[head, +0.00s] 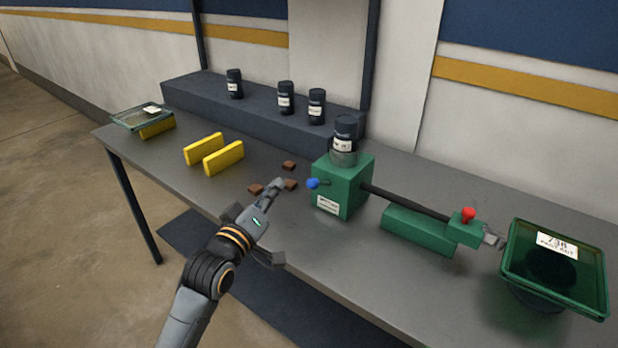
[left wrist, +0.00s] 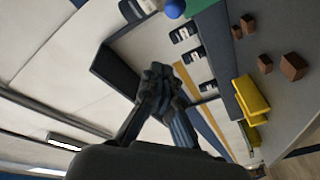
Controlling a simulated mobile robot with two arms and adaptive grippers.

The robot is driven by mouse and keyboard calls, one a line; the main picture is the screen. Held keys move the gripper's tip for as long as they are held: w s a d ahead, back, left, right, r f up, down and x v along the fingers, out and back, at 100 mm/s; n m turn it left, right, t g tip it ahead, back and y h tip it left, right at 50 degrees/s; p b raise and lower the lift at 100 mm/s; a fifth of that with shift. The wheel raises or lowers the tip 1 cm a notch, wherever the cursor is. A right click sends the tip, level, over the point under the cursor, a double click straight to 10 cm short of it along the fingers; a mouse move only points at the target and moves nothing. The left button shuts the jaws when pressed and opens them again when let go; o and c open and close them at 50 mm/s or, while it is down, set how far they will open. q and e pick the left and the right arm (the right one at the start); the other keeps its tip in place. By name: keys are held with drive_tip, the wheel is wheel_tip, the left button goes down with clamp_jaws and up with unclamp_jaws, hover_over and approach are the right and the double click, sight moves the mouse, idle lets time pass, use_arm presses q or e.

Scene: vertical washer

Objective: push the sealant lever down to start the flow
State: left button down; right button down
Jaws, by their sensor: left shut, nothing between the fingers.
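A green box (head: 342,190) stands on the grey workbench with a dark bottle (head: 345,132) on top. A short lever with a blue knob (head: 313,184) sticks out of its left side. The blue knob also shows at the top edge of the left wrist view (left wrist: 175,8). A dark pipe (head: 405,202) runs right to a green block with a red knob (head: 468,215). I cannot tell from labels which knob is the sealant lever. My left gripper (head: 278,185) is shut and empty, left of the blue knob and apart from it; its closed fingers show in the left wrist view (left wrist: 160,88).
Brown blocks (head: 256,189) lie near my left gripper. Yellow bars (head: 223,158) lie further left, near a clear tray (head: 143,117). Dark bottles (head: 286,97) stand on a raised shelf (head: 260,104) behind. A green labelled bin (head: 555,265) stands at right.

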sight(320, 183)
use_arm(q)
drive_tip(key=f+p+x, duration=0.1)
drive_tip(key=p+x, duration=0.1)
drive_tip(key=x, duration=0.8)
drive_tip(key=shift+s+d+f+p, duration=0.65)
drive_tip(key=shift+s+d+f, duration=0.25)
drive_tip(key=shift+s+f, duration=0.15)
drive_tip(key=shift+f, duration=0.1)
